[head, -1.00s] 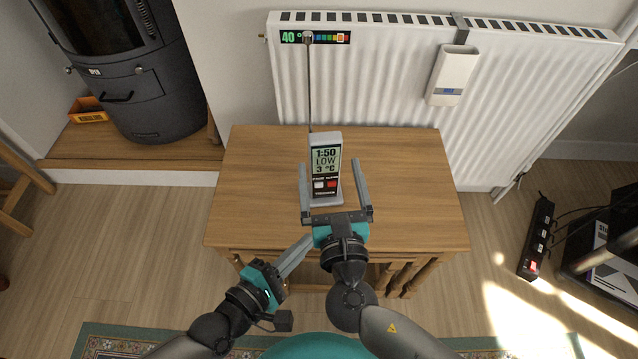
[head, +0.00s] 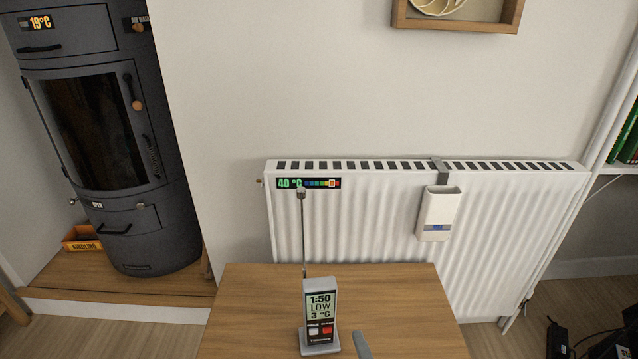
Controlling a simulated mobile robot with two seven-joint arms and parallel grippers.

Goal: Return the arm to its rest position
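A grey handheld device (head: 320,316) with a screen reading 1:50, LOW and 3 °C stands upright in its base on the wooden table (head: 240,310). A thin antenna or rod rises from behind it toward the radiator's temperature strip. One grey finger of my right gripper (head: 361,345) shows at the bottom edge, just right of the device and apart from it. The rest of that gripper is below the picture. My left gripper is out of view.
A white radiator (head: 360,220) stands behind the table, with a temperature strip (head: 308,183) and a white hanging holder (head: 438,213). A dark stove (head: 100,150) is at left, with an orange kindling box (head: 82,238) beside it. The table's right side is clear.

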